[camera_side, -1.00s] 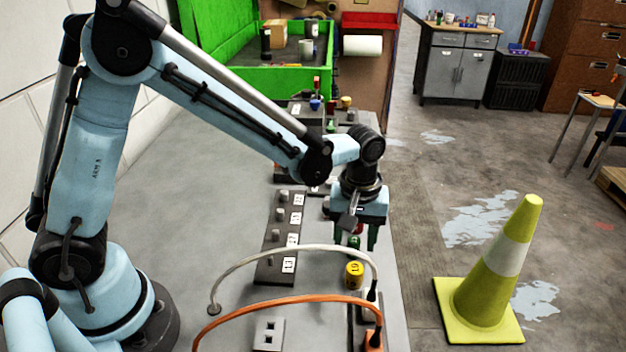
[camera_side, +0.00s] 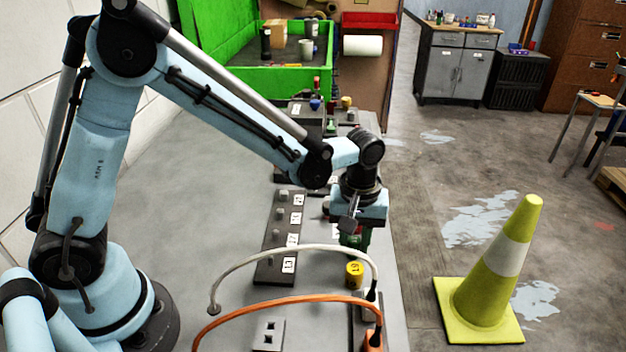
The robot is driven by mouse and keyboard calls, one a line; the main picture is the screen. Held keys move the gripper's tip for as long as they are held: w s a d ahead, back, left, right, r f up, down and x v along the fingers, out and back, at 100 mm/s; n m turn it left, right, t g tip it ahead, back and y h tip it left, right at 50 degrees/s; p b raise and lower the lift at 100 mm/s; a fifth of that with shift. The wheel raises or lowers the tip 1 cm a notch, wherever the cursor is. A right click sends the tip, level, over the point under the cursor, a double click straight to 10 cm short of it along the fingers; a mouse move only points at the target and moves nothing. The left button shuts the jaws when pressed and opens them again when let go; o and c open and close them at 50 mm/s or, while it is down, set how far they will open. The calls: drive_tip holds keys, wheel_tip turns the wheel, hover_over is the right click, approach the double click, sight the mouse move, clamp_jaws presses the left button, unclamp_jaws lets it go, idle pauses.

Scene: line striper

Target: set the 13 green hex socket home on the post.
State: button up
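My gripper (camera_side: 355,238) points down at the right side of the grey bench, beyond the yellow socket. A dark rail (camera_side: 268,262) with several short grey posts and white number labels lies left of the gripper. Its nearest label (camera_side: 288,265) seems to read 13, and the post beside it looks bare.
A yellow socket (camera_side: 354,275) stands just in front of the gripper. A white cable (camera_side: 300,249) and an orange cable (camera_side: 280,300) arch over the front of the bench. Other racks with coloured pieces stand behind.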

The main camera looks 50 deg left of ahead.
clamp_jaws()
drive_tip(key=shift+r, duration=0.7)
drive_tip(key=shift+r, duration=1.8)
